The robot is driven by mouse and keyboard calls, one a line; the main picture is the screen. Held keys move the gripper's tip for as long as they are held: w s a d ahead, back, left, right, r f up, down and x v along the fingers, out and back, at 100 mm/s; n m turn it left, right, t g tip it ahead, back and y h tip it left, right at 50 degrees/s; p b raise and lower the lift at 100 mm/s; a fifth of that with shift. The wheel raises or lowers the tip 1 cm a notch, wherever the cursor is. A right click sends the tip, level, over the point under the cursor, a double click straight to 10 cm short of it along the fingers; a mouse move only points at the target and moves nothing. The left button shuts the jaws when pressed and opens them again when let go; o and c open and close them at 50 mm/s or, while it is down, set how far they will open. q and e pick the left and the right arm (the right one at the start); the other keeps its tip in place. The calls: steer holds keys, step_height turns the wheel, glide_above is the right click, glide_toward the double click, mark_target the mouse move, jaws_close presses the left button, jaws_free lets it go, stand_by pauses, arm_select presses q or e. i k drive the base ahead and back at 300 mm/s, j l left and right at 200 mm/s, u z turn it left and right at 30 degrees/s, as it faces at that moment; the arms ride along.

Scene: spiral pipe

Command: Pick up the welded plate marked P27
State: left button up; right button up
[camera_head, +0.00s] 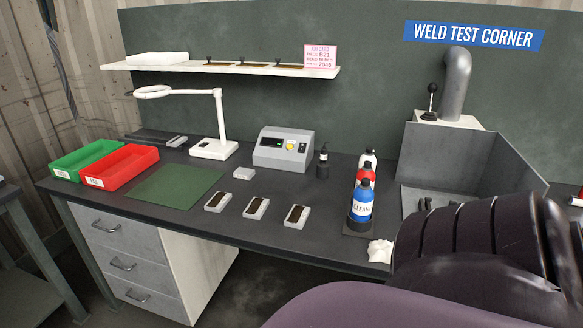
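Three small welded plates lie in a row near the front of the dark bench: a left one (217,202), a middle one (256,208) and a right one (297,216). Each is pale grey with a dark brown strip along its middle. They lie flat and apart from each other. Their markings are too small to read, so I cannot tell which is P27. Neither of my grippers shows clearly. A black ribbed form and a purple surface fill the lower right and hide part of the bench.
Green (90,158) and red (120,168) trays and a green mat (174,188) are left. A lamp (214,147), grey meter box (283,149) and small grey block (244,174) stand behind the plates. Bottles (361,208), a white cloth (380,251) and a grey booth (490,160) are right.

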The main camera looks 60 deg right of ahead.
mark_target(296, 217)
steer(key=z, duration=1.7)
